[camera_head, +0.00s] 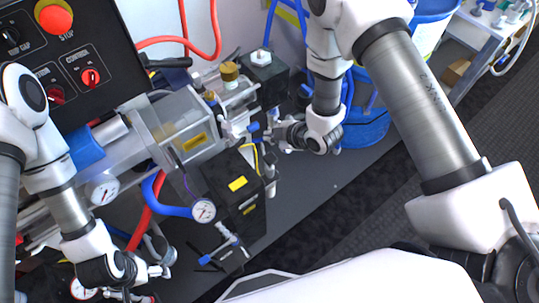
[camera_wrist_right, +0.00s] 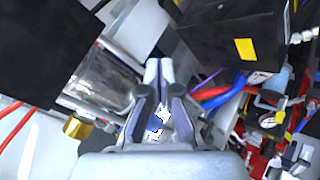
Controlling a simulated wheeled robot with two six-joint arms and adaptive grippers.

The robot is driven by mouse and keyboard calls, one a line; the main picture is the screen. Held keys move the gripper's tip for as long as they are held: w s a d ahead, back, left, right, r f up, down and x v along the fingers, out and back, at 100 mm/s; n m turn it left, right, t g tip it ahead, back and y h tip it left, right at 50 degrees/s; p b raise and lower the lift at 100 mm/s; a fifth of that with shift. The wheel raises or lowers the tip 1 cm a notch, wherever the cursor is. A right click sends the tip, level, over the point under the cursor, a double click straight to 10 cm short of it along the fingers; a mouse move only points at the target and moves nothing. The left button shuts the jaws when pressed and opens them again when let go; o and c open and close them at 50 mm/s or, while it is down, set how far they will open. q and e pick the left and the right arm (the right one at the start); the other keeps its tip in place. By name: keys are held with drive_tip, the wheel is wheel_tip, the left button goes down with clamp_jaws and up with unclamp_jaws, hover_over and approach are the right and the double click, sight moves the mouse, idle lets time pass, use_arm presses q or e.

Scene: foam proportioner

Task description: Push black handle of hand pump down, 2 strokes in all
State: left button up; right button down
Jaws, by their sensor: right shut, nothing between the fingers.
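My right gripper (camera_head: 254,130) reaches in from the right beside the clear and silver pump body (camera_head: 190,125). Its fingers are together and empty; in the right wrist view the shut fingertips (camera_wrist_right: 158,66) point between a silver cylinder (camera_wrist_right: 105,80) and a black box (camera_wrist_right: 230,35). A short black bar (camera_head: 168,62) sticks out by the control panel in the head view; I cannot tell if it is the hand pump's handle. My left gripper (camera_head: 160,284) is low at the left, among gauges and hoses; whether its fingers are open is unclear.
The black box with a yellow label (camera_head: 236,184) stands below my right gripper. A gauge (camera_head: 203,210) on a blue hose is close to it. The control panel (camera_head: 70,75) is at upper left. Blue drums (camera_head: 365,125) stand behind my right arm. Grey bench surface (camera_head: 310,190) is clear.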

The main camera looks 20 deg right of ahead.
sight(271, 159)
wheel_tip(271, 159, down, 9)
drive_tip(key=b, duration=0.6)
idle(1.2)
drive_tip(key=shift+f+b, duration=0.35)
drive_tip(key=shift+b, duration=0.2)
drive_tip(key=shift+f+b, duration=1.3)
drive_tip(key=shift+f, duration=0.35)
idle(1.1)
drive_tip(key=shift+r, duration=0.1)
drive_tip(key=shift+r+p, duration=1.55)
drive_tip(key=shift+r, duration=0.45)
drive_tip(key=shift+r+p, duration=1.85)
drive_tip(key=shift+r, duration=0.65)
